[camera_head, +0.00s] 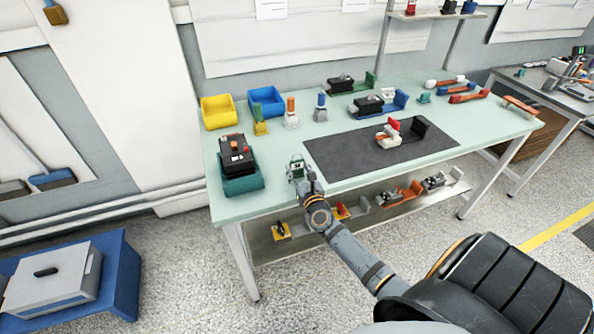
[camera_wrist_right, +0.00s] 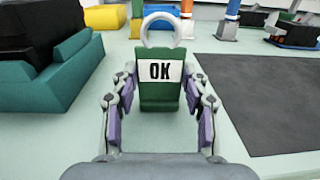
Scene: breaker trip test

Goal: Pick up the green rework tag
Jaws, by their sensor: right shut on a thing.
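The green rework tag (camera_wrist_right: 161,96) stands upright in the right wrist view, with a white label reading "OK" and a pale ring on top. My right gripper (camera_wrist_right: 160,88) is shut on it, one finger at each side. In the head view the tag (camera_head: 296,166) is near the front edge of the pale green table (camera_head: 265,185), at the tip of my right arm. The right gripper (camera_head: 302,178) partly hides its lower part there. I cannot tell whether the tag touches the table. My left gripper is not in view.
A black tester (camera_head: 235,152) on a teal stand (camera_head: 242,185) is close left of the tag. A dark mat (camera_head: 340,160) lies to the right, with a red and white breaker (camera_head: 388,136) on it. Yellow (camera_head: 220,112) and blue (camera_head: 266,101) bins stand behind.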

